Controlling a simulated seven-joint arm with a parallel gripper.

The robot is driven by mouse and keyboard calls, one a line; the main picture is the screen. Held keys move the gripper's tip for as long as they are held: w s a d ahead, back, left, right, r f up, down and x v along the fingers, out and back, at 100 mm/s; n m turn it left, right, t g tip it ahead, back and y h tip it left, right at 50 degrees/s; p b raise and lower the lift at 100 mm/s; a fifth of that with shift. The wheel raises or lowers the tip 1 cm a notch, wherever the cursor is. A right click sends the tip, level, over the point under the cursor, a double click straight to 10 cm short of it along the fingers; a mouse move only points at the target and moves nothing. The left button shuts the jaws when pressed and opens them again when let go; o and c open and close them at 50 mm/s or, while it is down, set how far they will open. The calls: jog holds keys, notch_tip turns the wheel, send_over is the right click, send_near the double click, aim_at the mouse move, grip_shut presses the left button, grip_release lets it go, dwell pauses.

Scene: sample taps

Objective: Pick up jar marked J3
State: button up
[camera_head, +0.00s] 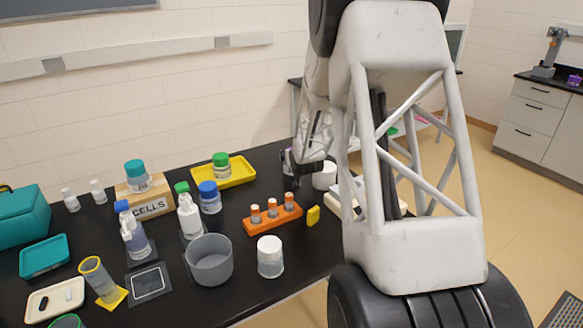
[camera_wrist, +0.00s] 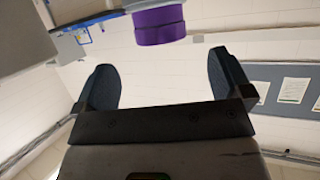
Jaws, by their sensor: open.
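No J3 mark can be read on any jar. Lidded jars stand on the black bench: a teal-lidded jar (camera_head: 136,177) on the CELLS box, a green-lidded jar (camera_head: 221,165) in the yellow tray, a blue-lidded jar (camera_head: 210,198) and a white-lidded jar (camera_head: 270,257). My gripper (camera_wrist: 160,80) is open, with nothing between its two dark fingers. A purple lid-like part (camera_wrist: 158,25) shows just beyond the fingertips in the wrist view. In the head view my arm hides much of the bench's right end, and the fingers are hard to make out.
An orange rack (camera_head: 273,220) with several small capped vials stands left of my arm, near a yellow block (camera_head: 313,216). A white cylinder (camera_head: 324,176) stands close to my gripper. A grey beaker (camera_head: 209,262), bottles and trays crowd the bench's left and middle.

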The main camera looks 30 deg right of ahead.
jog(key=shift+x, duration=1)
jog(key=shift+w+f, duration=0.1)
jog(key=shift+x, duration=2.45)
jog(key=shift+w, duration=0.1)
jog(key=c, duration=1.3)
jog(key=shift+c, duration=0.2)
jog(key=shift+r, duration=5.1)
